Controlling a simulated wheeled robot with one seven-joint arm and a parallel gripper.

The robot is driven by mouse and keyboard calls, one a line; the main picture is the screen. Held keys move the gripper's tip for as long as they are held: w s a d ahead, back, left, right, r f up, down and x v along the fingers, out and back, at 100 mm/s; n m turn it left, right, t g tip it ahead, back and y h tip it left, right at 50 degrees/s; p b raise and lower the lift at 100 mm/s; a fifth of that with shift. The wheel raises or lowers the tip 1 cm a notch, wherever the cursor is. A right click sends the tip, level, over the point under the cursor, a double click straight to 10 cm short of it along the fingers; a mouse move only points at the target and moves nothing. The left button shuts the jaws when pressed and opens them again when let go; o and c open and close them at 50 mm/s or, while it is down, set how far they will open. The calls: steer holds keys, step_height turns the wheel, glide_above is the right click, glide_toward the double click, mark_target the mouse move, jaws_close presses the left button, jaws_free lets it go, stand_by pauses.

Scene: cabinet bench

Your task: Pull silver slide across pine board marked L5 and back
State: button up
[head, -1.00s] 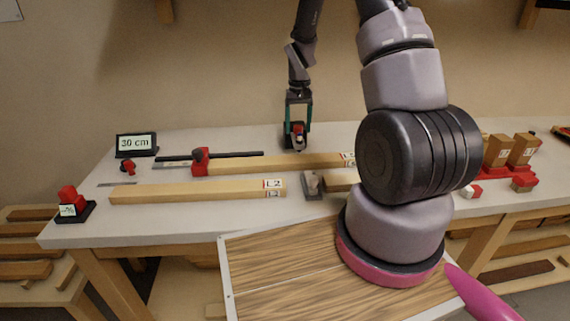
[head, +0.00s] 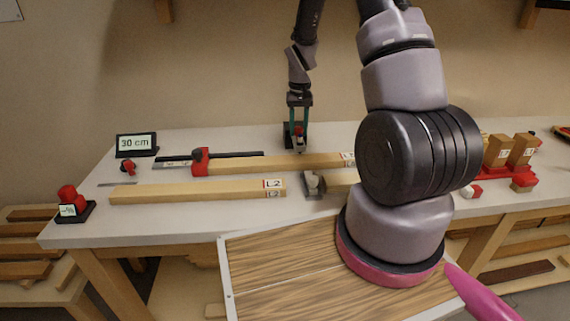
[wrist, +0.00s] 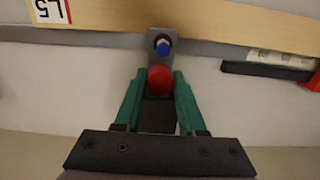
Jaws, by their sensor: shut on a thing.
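The pine board marked L5 (wrist: 215,22) runs across the top of the wrist view. Its L5 label (wrist: 48,12) is at the upper left, and the board (head: 270,163) lies near the middle of the bench in the head view. My gripper (wrist: 160,82) has teal fingers and is shut on the silver slide (wrist: 157,40), a grey piece with a red knob and a blue knob. The slide's far end overlaps the board's near edge in the wrist view; I cannot tell whether they touch. In the head view my gripper (head: 298,140) is behind the board.
A red stop (head: 200,161) with a dark rail is at the board's left end. The L2 board (head: 190,193) lies in front. A grey fixture (head: 314,185) stands right of it. A "30 cm" display (head: 136,144) is back left.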

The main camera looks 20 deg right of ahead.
steer(key=shift+s+a, duration=0.25)
steer(key=shift+s, duration=1)
steer(key=shift+s+a, duration=0.25)
steer(key=shift+s, duration=1)
steer(key=shift+s+a, duration=0.25)
steer(key=shift+s, duration=1)
steer(key=shift+w, duration=0.1)
steer(key=shift+w+d, duration=0.3)
steer(key=shift+w, duration=1.1)
steer(key=shift+w+d, duration=0.3)
steer(key=shift+w, duration=1.15)
steer(key=shift+w+d, duration=0.3)
steer(key=shift+w, duration=1.1)
steer(key=o, duration=1.1)
steer(key=shift+r, duration=4.5)
